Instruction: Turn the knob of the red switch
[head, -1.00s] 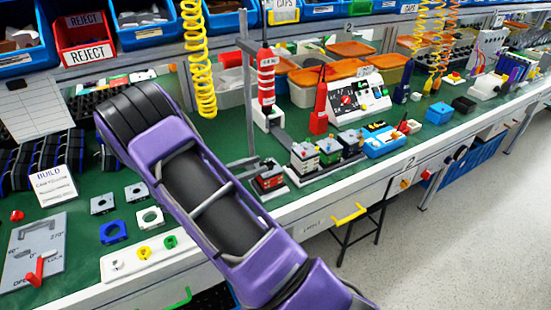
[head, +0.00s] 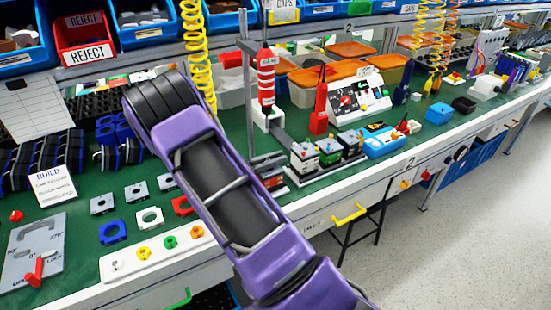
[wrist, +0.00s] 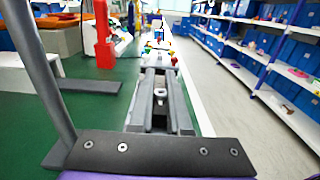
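A red lever (head: 36,272) stands on a grey plate (head: 55,245) with angle marks at the lower left of the head view. It is the plainest rotary switch there; I cannot be sure it is the named one. My purple arm crosses the middle of the head view, right of the plate and well apart from it. My gripper is hidden behind the arm in the head view. In the wrist view, grey parts (wrist: 160,100) that look like my gripper stretch along the bench. Whether they are open or shut is unclear. The red lever is not in the wrist view.
A white strip (head: 130,262) with coloured knobs lies at the bench front. A control box (head: 357,98) with a red knob stands further right. A red tool holder (head: 318,123) and a grey post (head: 249,85) stand behind the arm. Small boxes (head: 328,150) line the front edge.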

